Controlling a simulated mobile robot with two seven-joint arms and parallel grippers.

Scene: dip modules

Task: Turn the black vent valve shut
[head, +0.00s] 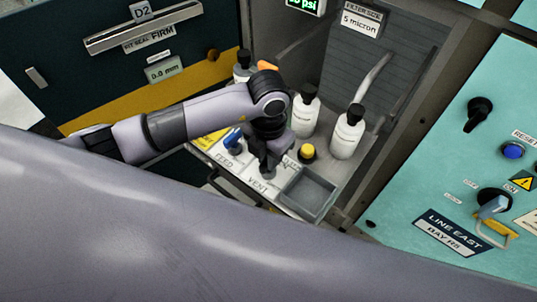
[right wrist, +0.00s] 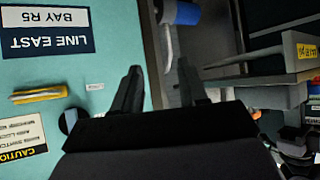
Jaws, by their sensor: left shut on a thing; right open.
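The black vent valve (head: 268,173) sits on the white shelf panel, just above the "VENT" label in the head view. My left gripper (head: 267,160) reaches down over it with its fingers shut on it. The dark fingers hide most of the valve, so its turn angle cannot be read. My right gripper (right wrist: 160,88) is open and empty in the right wrist view, in front of the teal panel's edge. It does not show clearly in the head view.
A blue feed valve (head: 233,139) is left of the vent valve. A yellow knob (head: 307,151), a grey tray (head: 309,195) and white bottles (head: 346,135) stand to the right. The teal panel (head: 440,170) bounds the right side. My large grey arm link covers the foreground.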

